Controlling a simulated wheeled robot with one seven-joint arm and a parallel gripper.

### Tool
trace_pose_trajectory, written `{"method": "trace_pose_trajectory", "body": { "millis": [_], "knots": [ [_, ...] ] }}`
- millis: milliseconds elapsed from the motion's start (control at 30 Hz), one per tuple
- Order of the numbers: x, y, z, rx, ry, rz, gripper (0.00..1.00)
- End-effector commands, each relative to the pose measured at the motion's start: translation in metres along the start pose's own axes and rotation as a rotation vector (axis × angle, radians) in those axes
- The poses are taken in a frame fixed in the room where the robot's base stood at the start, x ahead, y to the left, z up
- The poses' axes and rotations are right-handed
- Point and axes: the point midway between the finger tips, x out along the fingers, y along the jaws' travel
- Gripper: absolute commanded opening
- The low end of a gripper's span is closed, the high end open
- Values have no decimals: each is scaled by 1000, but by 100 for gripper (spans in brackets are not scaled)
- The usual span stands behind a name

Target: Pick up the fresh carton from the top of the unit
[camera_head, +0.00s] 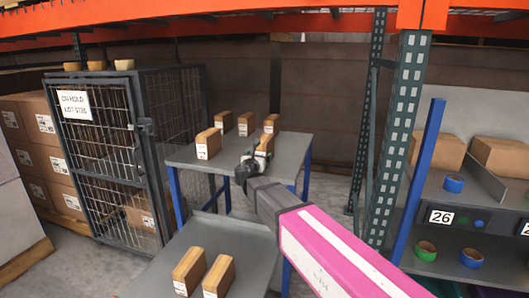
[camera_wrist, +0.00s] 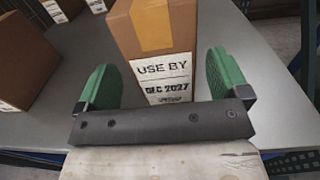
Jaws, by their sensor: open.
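The unit is a grey-topped table (camera_head: 185,157) with blue legs. Several tan cartons with white labels stand on its top, including a front-left carton (camera_head: 208,144). My gripper (camera_head: 258,162) is at the right part of the top, at a carton (camera_head: 265,143) that it partly hides. In the wrist view my gripper (camera_wrist: 160,62) is open, with a green finger on each side of a carton (camera_wrist: 120,30) whose label reads "USE BY DEC 2027". Gaps show between fingers and carton. Another carton (camera_wrist: 22,60) stands to the left; its label is not readable here.
A lower grey surface in front holds two cartons (camera_head: 188,270). A wire cage (camera_head: 100,150) with an "ON HOLD" sign (camera_head: 74,105) stands left, with small cartons (camera_head: 97,65) on it. A green rack upright (camera_head: 405,110) and shelves with tape rolls (camera_head: 454,183) are right.

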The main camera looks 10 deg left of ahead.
Motion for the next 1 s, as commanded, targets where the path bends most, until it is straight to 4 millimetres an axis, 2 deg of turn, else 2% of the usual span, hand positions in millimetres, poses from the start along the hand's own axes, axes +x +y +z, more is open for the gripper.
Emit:
{"method": "trace_pose_trajectory", "body": {
  "millis": [200, 300, 533, 567, 600, 767, 1000],
  "knots": [
    [33, -2, -4, 0, 0, -2, 94],
    [43, -2, -4, 0, 0, -1, 94],
    [44, -4, -3, 0, 0, 0, 94],
    [44, -4, -3, 0, 0, 0, 90],
    [44, -3, -3, 0, 0, 0, 77],
    [44, -3, -3, 0, 0, 0, 25],
    [44, -3, -3, 0, -1, 0, 25]
  ]
}}
